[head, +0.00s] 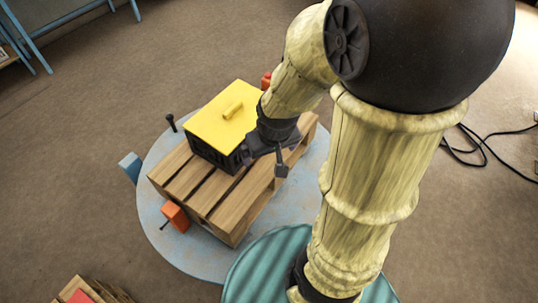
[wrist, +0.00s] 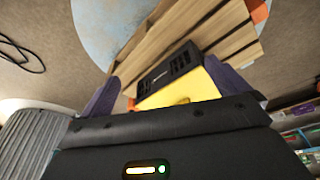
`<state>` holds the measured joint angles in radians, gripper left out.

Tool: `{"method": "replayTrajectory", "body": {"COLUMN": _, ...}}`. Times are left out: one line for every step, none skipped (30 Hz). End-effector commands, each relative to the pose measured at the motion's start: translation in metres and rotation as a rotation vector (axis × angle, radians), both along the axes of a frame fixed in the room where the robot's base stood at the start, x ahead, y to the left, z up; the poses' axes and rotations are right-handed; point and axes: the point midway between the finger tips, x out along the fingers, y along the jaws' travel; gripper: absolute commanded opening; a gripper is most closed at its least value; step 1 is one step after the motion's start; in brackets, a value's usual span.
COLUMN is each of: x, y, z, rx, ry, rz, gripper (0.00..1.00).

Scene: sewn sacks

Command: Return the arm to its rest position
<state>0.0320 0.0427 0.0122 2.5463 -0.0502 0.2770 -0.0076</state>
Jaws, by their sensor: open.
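My gripper (head: 268,158) is beside the right side of a black crate (head: 213,152) with a yellow lid (head: 222,118). In the wrist view my gripper (wrist: 183,92) shows two dark purple fingers spread wide apart, with nothing held between them. The crate (wrist: 172,70) and its yellow lid (wrist: 190,104) appear beyond the gap between the fingers. I cannot tell whether a finger touches the crate. My arm bends down from the upper right in the head view and hides part of the scene behind it.
The crate stands on a wooden pallet (head: 222,205) on a round pale blue platform (head: 185,247). Orange blocks (head: 174,215) and a black post (head: 171,122) stand around the pallet. Black cables (head: 480,145) lie on the floor at right. Another wooden item (head: 100,290) is at lower left.

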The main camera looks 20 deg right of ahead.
Motion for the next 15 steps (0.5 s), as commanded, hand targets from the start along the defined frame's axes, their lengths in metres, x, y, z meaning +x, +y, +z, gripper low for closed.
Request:
{"method": "replayTrajectory", "body": {"x": -0.009, "y": 0.005, "z": 0.004, "rx": 0.013, "ry": 0.018, "rz": -0.013, "gripper": 1.00}}
{"method": "replayTrajectory", "body": {"x": -0.014, "y": 0.007, "z": 0.005, "rx": 0.021, "ry": 0.028, "rz": -0.022, "gripper": 1.00}}
{"method": "replayTrajectory", "body": {"x": -0.017, "y": 0.009, "z": 0.005, "rx": 0.025, "ry": 0.038, "rz": -0.029, "gripper": 1.00}}
{"method": "replayTrajectory", "body": {"x": -0.019, "y": 0.009, "z": 0.006, "rx": 0.028, "ry": 0.043, "rz": -0.031, "gripper": 1.00}}
{"method": "replayTrajectory", "body": {"x": -0.020, "y": 0.010, "z": 0.006, "rx": 0.029, "ry": 0.046, "rz": -0.033, "gripper": 1.00}}
{"method": "replayTrajectory", "body": {"x": -0.020, "y": 0.010, "z": 0.006, "rx": 0.029, "ry": 0.047, "rz": -0.033, "gripper": 1.00}}
{"method": "replayTrajectory", "body": {"x": -0.019, "y": 0.009, "z": 0.005, "rx": 0.029, "ry": 0.047, "rz": -0.033, "gripper": 1.00}}
{"method": "replayTrajectory", "body": {"x": -0.019, "y": 0.009, "z": 0.005, "rx": 0.029, "ry": 0.047, "rz": -0.033, "gripper": 1.00}}
{"method": "replayTrajectory", "body": {"x": -0.019, "y": 0.009, "z": 0.005, "rx": 0.028, "ry": 0.046, "rz": -0.032, "gripper": 1.00}}
{"method": "replayTrajectory", "body": {"x": -0.019, "y": 0.009, "z": 0.005, "rx": 0.028, "ry": 0.046, "rz": -0.032, "gripper": 1.00}}
{"method": "replayTrajectory", "body": {"x": -0.019, "y": 0.009, "z": 0.005, "rx": 0.028, "ry": 0.046, "rz": -0.032, "gripper": 1.00}}
{"method": "replayTrajectory", "body": {"x": -0.019, "y": 0.009, "z": 0.006, "rx": 0.028, "ry": 0.045, "rz": -0.032, "gripper": 1.00}}
{"method": "replayTrajectory", "body": {"x": -0.019, "y": 0.009, "z": 0.007, "rx": 0.028, "ry": 0.045, "rz": -0.032, "gripper": 1.00}}
{"method": "replayTrajectory", "body": {"x": -0.019, "y": 0.009, "z": 0.010, "rx": 0.028, "ry": 0.045, "rz": -0.031, "gripper": 1.00}}
{"method": "replayTrajectory", "body": {"x": -0.019, "y": 0.009, "z": 0.014, "rx": 0.028, "ry": 0.045, "rz": -0.031, "gripper": 1.00}}
